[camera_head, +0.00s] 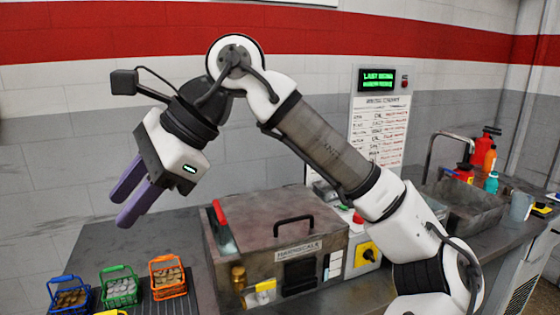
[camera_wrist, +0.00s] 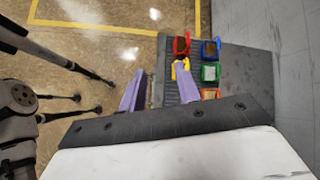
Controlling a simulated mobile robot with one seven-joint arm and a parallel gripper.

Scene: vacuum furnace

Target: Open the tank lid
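The tank (camera_head: 345,232) is a boxy brown-grey metal unit on the counter, labelled on its front. Its flat lid (camera_head: 262,222) lies shut on top, with a black bar handle (camera_head: 294,226) near its front right. My gripper (camera_head: 122,208) is up in the air to the left of the tank, above the counter and well apart from the lid. Its two purple fingers are spread with nothing between them. In the wrist view my gripper (camera_wrist: 160,82) also shows apart and empty; the lid is not seen there.
Several small wire baskets, including a blue (camera_head: 70,296), a green (camera_head: 120,288) and an orange one (camera_head: 168,278), stand on the counter left of the tank. A sink (camera_head: 470,212) and bottles (camera_head: 490,160) are at the right. The air around my gripper is clear.

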